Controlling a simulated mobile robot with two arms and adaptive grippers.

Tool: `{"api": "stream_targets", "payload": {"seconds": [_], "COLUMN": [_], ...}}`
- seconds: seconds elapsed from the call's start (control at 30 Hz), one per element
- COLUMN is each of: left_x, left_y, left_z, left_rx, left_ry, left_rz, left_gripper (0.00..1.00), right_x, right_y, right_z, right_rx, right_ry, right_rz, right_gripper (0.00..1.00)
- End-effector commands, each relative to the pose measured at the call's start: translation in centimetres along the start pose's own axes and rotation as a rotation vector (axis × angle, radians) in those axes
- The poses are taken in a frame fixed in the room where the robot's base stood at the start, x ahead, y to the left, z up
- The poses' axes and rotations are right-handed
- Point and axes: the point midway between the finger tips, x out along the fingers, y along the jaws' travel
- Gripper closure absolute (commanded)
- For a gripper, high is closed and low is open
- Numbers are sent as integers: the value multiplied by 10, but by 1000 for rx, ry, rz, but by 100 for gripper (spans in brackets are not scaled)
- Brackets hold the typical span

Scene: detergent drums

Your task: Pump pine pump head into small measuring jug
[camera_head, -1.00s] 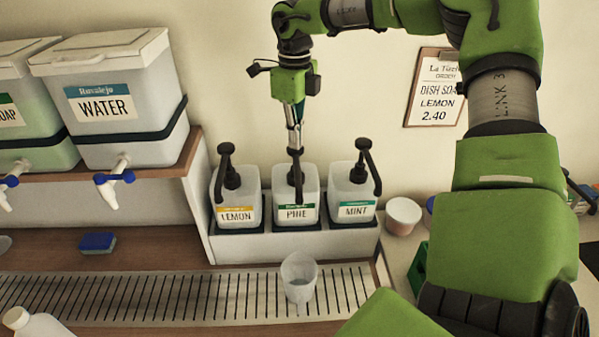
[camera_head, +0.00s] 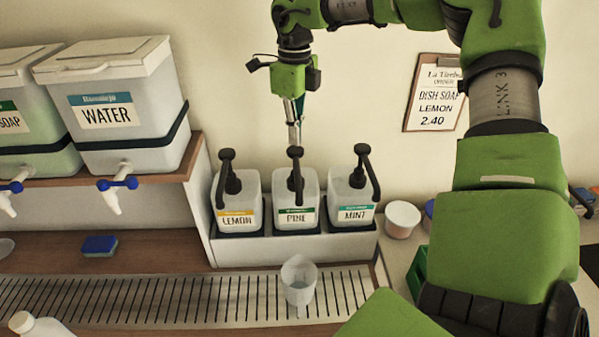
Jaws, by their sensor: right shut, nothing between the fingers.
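The pine bottle (camera_head: 296,214) stands in the middle of the rack, between the lemon and mint bottles. Its black pump head (camera_head: 295,153) stands up, its spout pointing toward the front. The small measuring jug (camera_head: 299,281), clear and empty-looking, stands upright on the slatted drip grille in front of the pine bottle. My right gripper (camera_head: 294,140) is shut and empty, pointing down just above the pine pump head. I cannot tell whether its tips touch the head. My left gripper is out of view.
The lemon bottle (camera_head: 237,209) and mint bottle (camera_head: 353,208) stand close on either side. The water drum (camera_head: 118,120) is on a raised shelf at left. A blue sponge (camera_head: 99,246) lies below it. A white bottle (camera_head: 38,325) is at front left. A menu clipboard (camera_head: 435,92) hangs behind.

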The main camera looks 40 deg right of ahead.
Motion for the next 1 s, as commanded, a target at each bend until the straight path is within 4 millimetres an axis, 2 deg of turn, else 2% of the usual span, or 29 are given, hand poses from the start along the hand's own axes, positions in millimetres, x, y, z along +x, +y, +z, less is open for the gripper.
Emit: {"api": "stream_targets", "payload": {"seconds": [0.9,1.0], "left_x": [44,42], "left_y": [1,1], "left_z": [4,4], "left_rx": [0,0], "left_ry": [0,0], "left_rz": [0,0], "left_gripper": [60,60], "right_x": [60,58], "right_y": [1,1], "right_z": [-1,-1], "right_rx": [0,0], "right_ry": [4,4], "right_rz": [2,2], "right_gripper": [100,100]}}
